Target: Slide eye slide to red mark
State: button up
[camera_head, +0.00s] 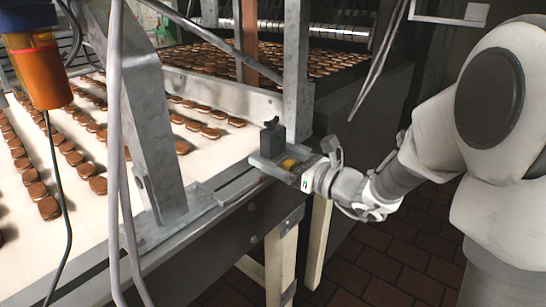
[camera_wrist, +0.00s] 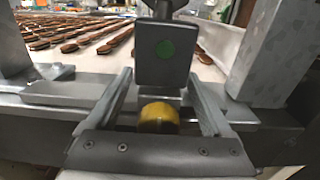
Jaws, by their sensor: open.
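The eye slide looks like a dark grey block (camera_wrist: 166,52) with a green dot, standing upright at the conveyor's side edge. It also shows in the head view as a small dark block (camera_head: 272,139). A yellow rounded knob (camera_wrist: 158,116) sits below it in the wrist view, and a bit of yellow (camera_head: 288,163) shows in the head view. My gripper (camera_wrist: 160,78) is open. Its two fingers lie on either side of the knob, with gaps visible between. In the head view, my gripper (camera_head: 274,160) reaches the conveyor edge from the right. I cannot see a red mark.
A grey side rail (camera_head: 225,192) runs along the conveyor edge. Metal posts (camera_head: 297,75) and (camera_head: 145,120) stand beside it. Rows of brown sandwich biscuits (camera_head: 68,150) lie on the white belt (camera_head: 150,128). Hanging cables (camera_head: 118,180) cross the left side. The tiled floor (camera_head: 385,255) is clear.

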grip_shut()
dwell(0.3)
